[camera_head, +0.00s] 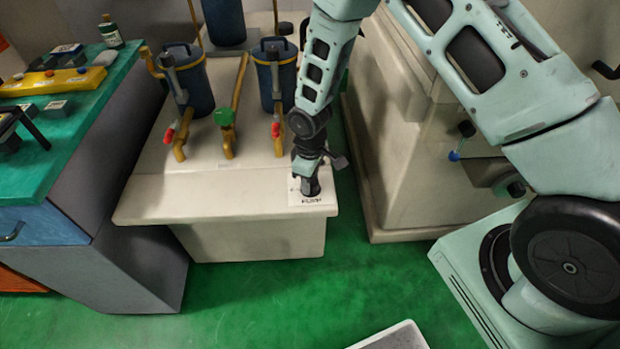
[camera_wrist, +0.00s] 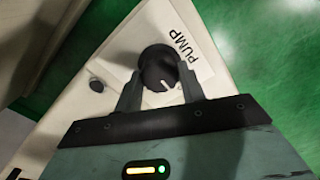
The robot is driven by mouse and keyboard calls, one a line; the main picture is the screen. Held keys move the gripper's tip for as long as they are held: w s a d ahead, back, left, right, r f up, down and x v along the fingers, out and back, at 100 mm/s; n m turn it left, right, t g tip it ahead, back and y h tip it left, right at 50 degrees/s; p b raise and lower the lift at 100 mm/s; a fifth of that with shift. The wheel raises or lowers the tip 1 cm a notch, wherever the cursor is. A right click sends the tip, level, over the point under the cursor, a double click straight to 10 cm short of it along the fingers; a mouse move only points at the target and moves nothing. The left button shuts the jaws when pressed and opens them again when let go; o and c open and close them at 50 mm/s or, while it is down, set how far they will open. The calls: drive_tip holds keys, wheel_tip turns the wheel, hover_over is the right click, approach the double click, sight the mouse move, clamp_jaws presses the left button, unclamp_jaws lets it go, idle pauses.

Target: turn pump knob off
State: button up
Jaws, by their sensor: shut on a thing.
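The pump knob (camera_wrist: 158,68) is a black round dial with a white pointer line on a white plate marked PUMP (camera_wrist: 185,48). In the wrist view the pointer line is toward the lower right of the knob, on the side facing my gripper. My gripper (camera_wrist: 158,85) is shut on the knob, with one dark finger on each side of it. In the head view my gripper (camera_head: 309,186) points down onto the label plate (camera_head: 312,199) at the front right corner of the cream tank top; the knob is mostly hidden there by the gripper.
A green-topped bench (camera_head: 75,130) stands left. A cream machine (camera_head: 400,150) stands right of the tank.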

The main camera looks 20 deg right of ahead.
drive_tip(key=o, duration=1)
drive_tip(key=shift+c, duration=0.2)
wheel_tip(320, 180, up, 18)
drive_tip(key=shift+f+b, duration=0.25)
drive_tip(key=shift+b, duration=0.1)
drive_tip(key=s+a+r, duration=0.2)
drive_tip(key=s+r, duration=0.1)
drive_tip(key=s, duration=0.6)
drive_tip(key=s+a+r+m, duration=0.1)
drive_tip(key=s+r, duration=0.3)
drive_tip(key=s, duration=0.4)
drive_tip(key=s+a+r, duration=0.3)
drive_tip(key=s+r, duration=0.1)
drive_tip(key=s, duration=0.5)
drive_tip(key=shift+s+r+m+y, duration=0.25)
drive_tip(key=shift+s+m+y, duration=0.05)
drive_tip(key=shift+s, duration=0.05)
